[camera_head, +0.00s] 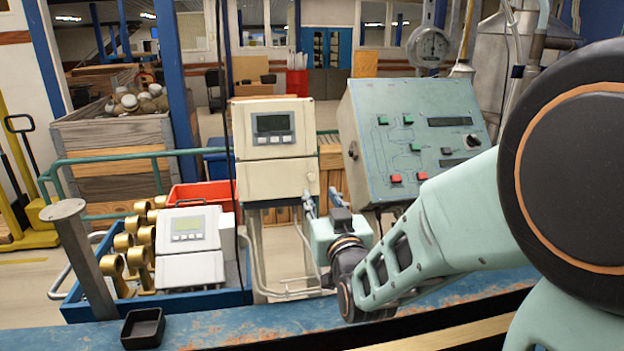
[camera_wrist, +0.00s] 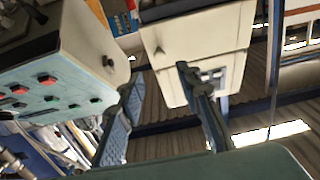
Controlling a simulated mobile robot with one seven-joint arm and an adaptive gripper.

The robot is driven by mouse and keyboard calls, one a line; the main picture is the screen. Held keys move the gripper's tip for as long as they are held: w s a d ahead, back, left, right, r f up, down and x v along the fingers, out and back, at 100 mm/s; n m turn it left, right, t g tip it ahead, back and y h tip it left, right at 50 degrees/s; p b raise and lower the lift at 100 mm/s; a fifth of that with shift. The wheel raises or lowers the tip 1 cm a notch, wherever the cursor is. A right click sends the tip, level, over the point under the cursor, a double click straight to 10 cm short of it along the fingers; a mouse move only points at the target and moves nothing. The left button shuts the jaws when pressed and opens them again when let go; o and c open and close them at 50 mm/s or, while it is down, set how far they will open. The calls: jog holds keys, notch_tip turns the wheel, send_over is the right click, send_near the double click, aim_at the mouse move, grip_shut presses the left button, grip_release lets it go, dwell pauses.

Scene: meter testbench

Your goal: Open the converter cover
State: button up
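The beige converter with a grey display (camera_head: 273,128) stands upright at the centre of the head view. Its lower panel, the cover (camera_head: 278,180), looks flat and shut there. In the wrist view the converter (camera_wrist: 195,28) appears tilted at the top. My gripper (camera_head: 320,195) is just right of and in front of the converter's lower right corner. In the wrist view my gripper (camera_wrist: 158,73) has its two fingers apart with nothing between them. The right finger overlaps the converter's edge; I cannot tell whether it touches.
A sloped control panel (camera_head: 415,130) with buttons stands close to the right of the gripper. A second converter (camera_head: 188,232) lies in a blue tray (camera_head: 245,298) with brass fittings. A red bin (camera_head: 200,192) is behind it. A small black tray (camera_head: 143,328) sits at the front.

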aim_at(311, 177)
jog(key=w, duration=0.3)
jog(key=w+a+p, duration=0.1)
jog(key=w, duration=0.2)
jog(key=w+a+p, duration=0.1)
jog(key=w, duration=0.2)
jog(key=shift+c, duration=0.5)
jog(key=shift+d, duration=0.1)
grip_shut()
